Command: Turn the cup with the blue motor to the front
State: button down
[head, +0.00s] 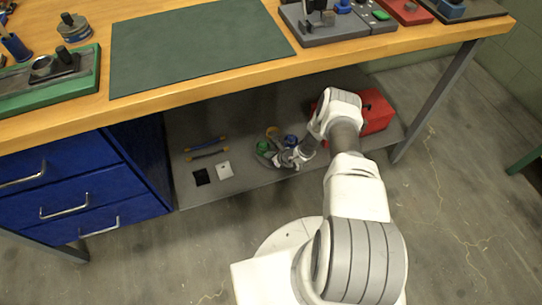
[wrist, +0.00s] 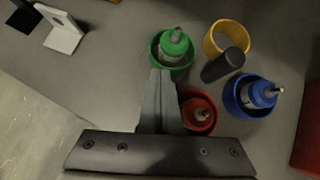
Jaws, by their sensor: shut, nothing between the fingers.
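Several coloured cups stand in a ring around a dark upright post (wrist: 222,66) on the low shelf. The blue cup (wrist: 236,106) holds the blue motor (wrist: 262,94), at the right of the wrist view; the blue motor also shows in the head view (head: 291,141). The green cup (wrist: 155,57) holds a green motor (wrist: 175,43). The red cup (wrist: 211,122) holds a red motor and is partly hidden by my gripper. The yellow cup (wrist: 229,22) shows no motor. My gripper (wrist: 161,74) is shut and empty, its tips beside the green cup, left of the red cup.
The workbench (head: 200,85) overhangs the shelf (head: 240,182). A red box (head: 375,112) stands right of the cups. A white bracket (head: 222,169), a black piece (head: 201,177) and yellow-ended tools (head: 207,149) lie left. Blue drawers (head: 80,190) bound the left side.

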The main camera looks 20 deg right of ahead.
aim_at(261, 147)
jog(key=shift+w+a+b, duration=0.35)
jog(key=shift+w+a, duration=0.45)
jog(key=shift+w, duration=0.25)
jog(key=shift+w+a, duration=0.2)
jog(key=shift+w, duration=0.35)
jog(key=shift+w+a, duration=0.2)
jog(key=shift+w, duration=0.6)
jog(key=shift+s+a, duration=0.15)
